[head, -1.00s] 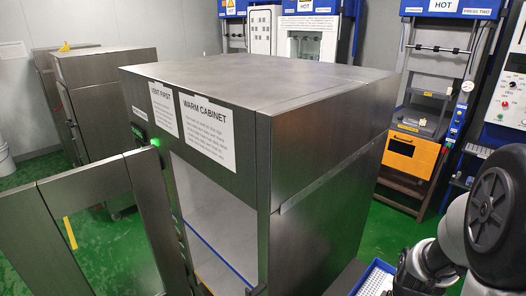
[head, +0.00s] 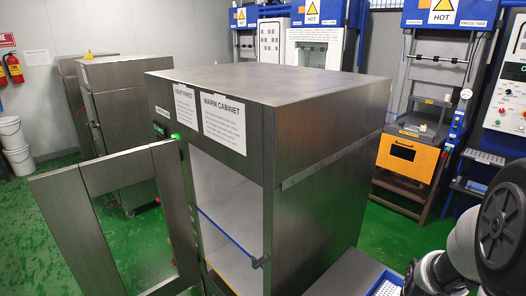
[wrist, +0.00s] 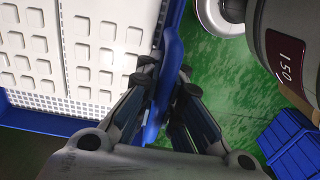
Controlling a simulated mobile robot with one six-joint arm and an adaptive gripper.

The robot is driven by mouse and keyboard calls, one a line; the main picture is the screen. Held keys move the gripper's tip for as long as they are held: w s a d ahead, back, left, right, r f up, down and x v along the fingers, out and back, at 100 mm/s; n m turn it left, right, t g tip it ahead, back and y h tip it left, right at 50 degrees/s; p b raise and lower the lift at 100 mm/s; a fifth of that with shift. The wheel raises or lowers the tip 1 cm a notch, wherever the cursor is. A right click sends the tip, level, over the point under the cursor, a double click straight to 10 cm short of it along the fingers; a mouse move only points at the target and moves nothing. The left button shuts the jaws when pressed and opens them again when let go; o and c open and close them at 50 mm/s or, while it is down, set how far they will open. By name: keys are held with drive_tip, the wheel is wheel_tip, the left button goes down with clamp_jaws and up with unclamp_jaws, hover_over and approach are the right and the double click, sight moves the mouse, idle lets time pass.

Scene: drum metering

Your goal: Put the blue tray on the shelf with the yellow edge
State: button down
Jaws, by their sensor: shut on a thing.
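The blue tray (wrist: 40,120) fills the left of the wrist view; its white inside carries rows of raised pads. My gripper (wrist: 166,85) is shut on its blue rim. In the head view a small part of the tray (head: 386,284) shows at the bottom edge, right of the cabinet; my gripper is not clear there. The warm cabinet (head: 330,170) stands with its front open. Inside, a shelf with a blue edge (head: 228,235) crosses the opening.
The open cabinet door (head: 75,220) swings out to the left, with a window in it. A press with an orange front (head: 408,155) stands behind at the right. A blue crate (wrist: 292,140) lies below at the right in the wrist view. Green floor is free left of the door.

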drive_tip(key=shift+w+a, duration=0.35)
drive_tip(key=shift+w, duration=0.45)
drive_tip(key=shift+w+a+m, duration=0.45)
drive_tip(key=shift+a+m, duration=0.05)
drive_tip(key=w+a+r+m, duration=0.1)
drive_tip(key=w+a+m, duration=0.5)
drive_tip(key=a, duration=0.8)
drive_tip(key=w, duration=0.3)
drive_tip(key=shift+a+r+m, duration=0.15)
drive_tip(key=shift+a+m, duration=0.25)
drive_tip(key=shift+s+d, duration=0.1)
